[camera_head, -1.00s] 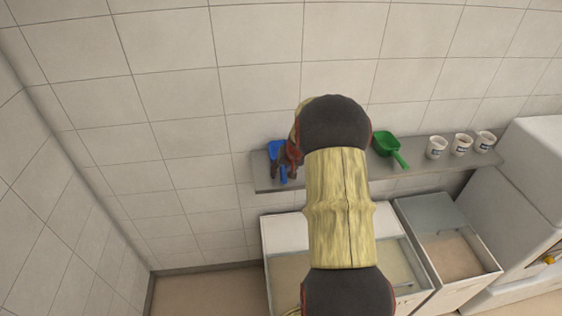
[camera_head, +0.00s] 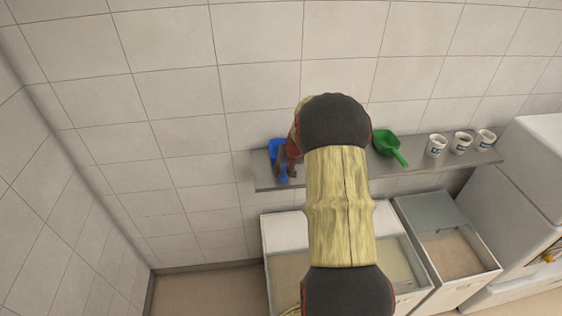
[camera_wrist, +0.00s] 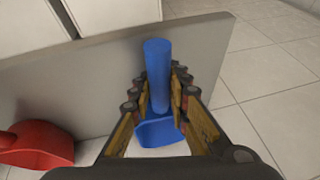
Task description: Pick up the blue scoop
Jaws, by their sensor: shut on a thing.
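The blue scoop (camera_head: 276,149) is at the left end of the grey wall shelf in the head view, partly covered by my gripper (camera_head: 287,168). In the wrist view the blue scoop (camera_wrist: 157,62) shows its handle upright in the picture, with its bowl lower down between the fingers. My gripper (camera_wrist: 160,78) is shut on the handle, with one finger on each side. Whether the scoop still touches the shelf cannot be told.
The grey shelf (camera_head: 412,172) also holds a green scoop (camera_head: 387,145) and white cups (camera_head: 437,147) to the right. A red scoop (camera_wrist: 35,148) lies left in the wrist view. Open bins (camera_head: 455,250) stand below. The tiled wall is close behind the shelf.

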